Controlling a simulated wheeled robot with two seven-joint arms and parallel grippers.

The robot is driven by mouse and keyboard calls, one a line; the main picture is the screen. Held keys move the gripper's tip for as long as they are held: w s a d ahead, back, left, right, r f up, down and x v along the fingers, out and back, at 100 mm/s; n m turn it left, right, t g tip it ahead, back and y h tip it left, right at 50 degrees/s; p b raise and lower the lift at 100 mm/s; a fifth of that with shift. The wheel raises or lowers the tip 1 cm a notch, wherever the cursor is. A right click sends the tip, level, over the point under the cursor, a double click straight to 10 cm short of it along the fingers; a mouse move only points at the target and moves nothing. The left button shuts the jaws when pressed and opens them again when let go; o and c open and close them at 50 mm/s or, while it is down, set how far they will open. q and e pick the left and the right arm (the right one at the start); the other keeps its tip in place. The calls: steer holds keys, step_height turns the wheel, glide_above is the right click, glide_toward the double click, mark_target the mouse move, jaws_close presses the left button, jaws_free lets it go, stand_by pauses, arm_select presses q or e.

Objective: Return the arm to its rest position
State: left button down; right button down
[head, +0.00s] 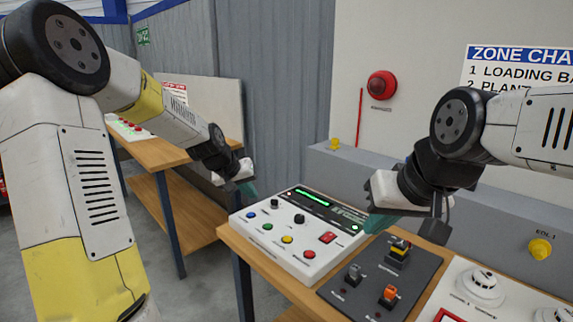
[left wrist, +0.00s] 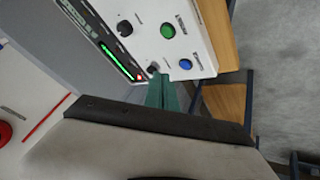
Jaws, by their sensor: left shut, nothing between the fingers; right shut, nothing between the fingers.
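My left gripper (head: 248,187) is shut and empty, just beyond the left edge of the white control panel (head: 262,237) in the head view. In the left wrist view its green fingers (left wrist: 163,94) are together, with the panel's edge (left wrist: 205,50) and a blue button (left wrist: 185,64) close by. My right gripper (head: 375,222) is shut and empty over the right end of the panel, near the dark switch plate (head: 415,285). Whether either gripper touches the panel cannot be told.
The panel and switch plate stand on a wooden table (head: 265,262). A second table (head: 155,153) stands at the back left. A red alarm bell (head: 381,85) hangs on the wall. A white panel with round detectors (head: 483,288) lies at the right. Grey floor (head: 205,290) is clear at the left.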

arm_select(q)
steer(key=s+r, duration=0.3)
steer(key=s, duration=0.7)
steer(key=s+a+r+y, duration=0.1)
steer(key=s+r, duration=0.3)
steer(key=s, duration=0.6)
steer(key=s+r+m, duration=0.1)
steer(key=s+r, duration=0.3)
steer(key=s, duration=0.7)
steer(key=shift+a, duration=0.15)
